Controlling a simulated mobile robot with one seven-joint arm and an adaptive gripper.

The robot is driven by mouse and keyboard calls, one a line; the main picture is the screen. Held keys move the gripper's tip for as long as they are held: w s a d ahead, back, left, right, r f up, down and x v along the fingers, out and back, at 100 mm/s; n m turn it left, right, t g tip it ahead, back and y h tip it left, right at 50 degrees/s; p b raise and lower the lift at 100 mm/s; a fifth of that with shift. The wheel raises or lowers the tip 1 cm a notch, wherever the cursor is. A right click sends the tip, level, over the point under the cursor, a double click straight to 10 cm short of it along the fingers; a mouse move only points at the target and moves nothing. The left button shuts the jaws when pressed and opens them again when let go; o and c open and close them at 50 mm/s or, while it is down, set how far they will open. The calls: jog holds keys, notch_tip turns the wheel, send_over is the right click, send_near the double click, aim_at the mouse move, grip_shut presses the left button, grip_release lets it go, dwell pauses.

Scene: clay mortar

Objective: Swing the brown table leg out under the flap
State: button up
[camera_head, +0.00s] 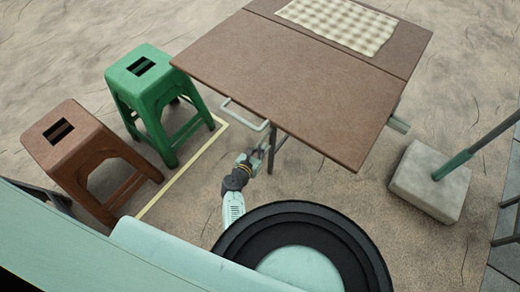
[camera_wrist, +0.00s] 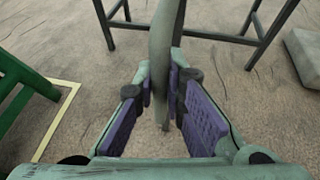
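The brown table (camera_head: 398,56) stands at the top, with its flap (camera_head: 290,85) level on the near side. A pale grey bent bar (camera_head: 243,114) sticks out at the left below the flap's edge; it looks like the swing leg's upper part. My gripper (camera_head: 252,160) is low beside the flap's left edge. In the wrist view, a grey-green upright bar, the table leg (camera_wrist: 163,55), runs between the purple pads of my gripper (camera_wrist: 162,95). The pads appear to touch it on both sides. The leg's foot is hidden.
A green stool (camera_head: 142,75) and a brown stool (camera_head: 68,140) stand at the left, by a pale yellow floor line (camera_head: 182,172). A heavy block (camera_head: 430,182) with a pole stands at the right. Dark fixed table legs (camera_wrist: 104,25) are behind. Floor under the flap looks clear.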

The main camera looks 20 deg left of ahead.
jog(key=o, duration=0.5)
jog(key=shift+a, duration=0.1)
jog(key=shift+c, duration=0.2)
jog(key=shift+s, duration=0.1)
